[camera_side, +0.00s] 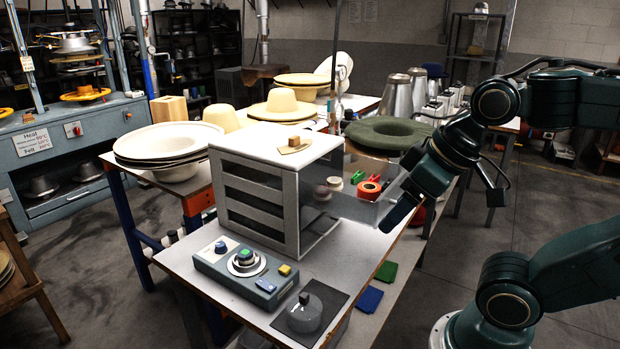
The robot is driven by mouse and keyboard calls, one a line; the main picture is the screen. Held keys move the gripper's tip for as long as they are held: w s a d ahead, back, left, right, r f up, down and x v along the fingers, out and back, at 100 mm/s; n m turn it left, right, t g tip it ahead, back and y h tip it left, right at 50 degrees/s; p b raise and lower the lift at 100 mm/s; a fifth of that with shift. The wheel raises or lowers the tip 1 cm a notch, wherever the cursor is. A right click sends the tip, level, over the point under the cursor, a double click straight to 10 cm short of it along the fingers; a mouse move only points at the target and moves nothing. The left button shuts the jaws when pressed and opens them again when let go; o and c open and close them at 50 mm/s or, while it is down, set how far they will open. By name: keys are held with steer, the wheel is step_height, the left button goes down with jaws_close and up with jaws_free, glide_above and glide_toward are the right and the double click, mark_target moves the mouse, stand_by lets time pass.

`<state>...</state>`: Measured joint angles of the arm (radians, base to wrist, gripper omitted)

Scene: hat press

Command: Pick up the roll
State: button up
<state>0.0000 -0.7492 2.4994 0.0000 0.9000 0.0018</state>
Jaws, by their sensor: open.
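The task does not say which roll is meant. My gripper (388,207) is open, angled down at the right of the panel. It is close to the red-orange roll in the picture, but I cannot tell the depth gap. No roll is visibly held between the fingers.
The slatted cabinet (262,195) stands left of the rolls, with a small wooden block on top. A control box (246,270) and a round grey weight on a dark mat (305,314) are in front.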

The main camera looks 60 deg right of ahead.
steer(key=w+r+m+g, duration=0.1)
steer(key=w+m+g, duration=0.2)
steer(key=w+m, duration=1.2)
steer(key=w+d+f+m+g, duration=0.1)
steer(key=w+f+m, duration=0.2)
steer(key=w+f, duration=0.4)
steer(key=w+d+f+m+g+y, duration=0.1)
steer(key=w+f+m, duration=0.3)
steer(key=w, duration=0.9)
step_height(320, 180, down, 3)
steer(key=shift+w+d+r+y, duration=0.1)
steer(key=shift+w+d+y, duration=0.1)
steer(key=shift+w+y, duration=0.15)
glide_above(249, 251)
steer(key=shift+f, duration=3.35)
